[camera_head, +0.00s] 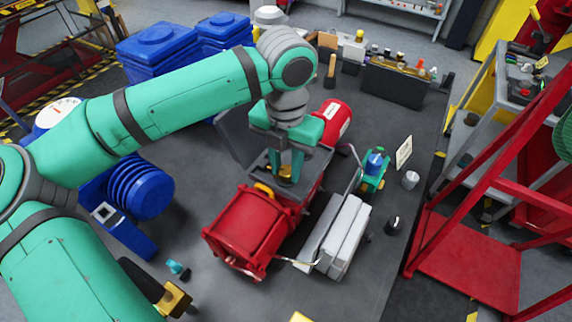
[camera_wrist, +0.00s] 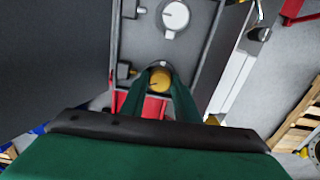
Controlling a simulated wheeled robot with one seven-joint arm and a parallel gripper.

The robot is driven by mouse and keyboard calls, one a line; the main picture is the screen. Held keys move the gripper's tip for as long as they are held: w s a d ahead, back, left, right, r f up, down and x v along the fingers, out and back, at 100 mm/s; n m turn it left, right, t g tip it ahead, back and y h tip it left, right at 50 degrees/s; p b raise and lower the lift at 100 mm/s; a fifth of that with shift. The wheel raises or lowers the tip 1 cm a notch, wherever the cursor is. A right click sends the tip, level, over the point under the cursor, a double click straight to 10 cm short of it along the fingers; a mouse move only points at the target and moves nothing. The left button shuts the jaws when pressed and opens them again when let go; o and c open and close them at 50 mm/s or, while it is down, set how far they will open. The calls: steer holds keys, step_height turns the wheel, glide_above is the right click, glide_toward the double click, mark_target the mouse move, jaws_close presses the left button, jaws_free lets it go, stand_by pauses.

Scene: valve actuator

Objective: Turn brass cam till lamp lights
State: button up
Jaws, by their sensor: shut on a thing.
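The brass cam (camera_wrist: 158,80) sits in the open grey actuator box, and its gold body shows between my fingers in the wrist view. In the head view a bit of the brass cam (camera_head: 286,171) shows at the fingertips. My gripper (camera_head: 288,172) points down into the box and is shut on the cam; it also shows in the wrist view (camera_wrist: 158,76). The grey box (camera_wrist: 205,75) has a white round dial (camera_wrist: 175,16) farther up and small dark blocks at its left side. I cannot make out a lit lamp.
A red housing (camera_head: 246,228) stands in front of the grey box, and a red cylinder (camera_head: 335,121) behind it. White blocks (camera_head: 341,235) lie at the right. The dark floor at front right is mostly clear.

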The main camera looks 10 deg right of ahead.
mark_target(286, 170)
steer(key=shift+m, duration=2.5)
steer(key=o, duration=1)
steer(key=shift+o, duration=0.2)
steer(key=shift+r, duration=0.1)
step_height(286, 170, up, 11)
steer(key=shift+f, duration=0.2)
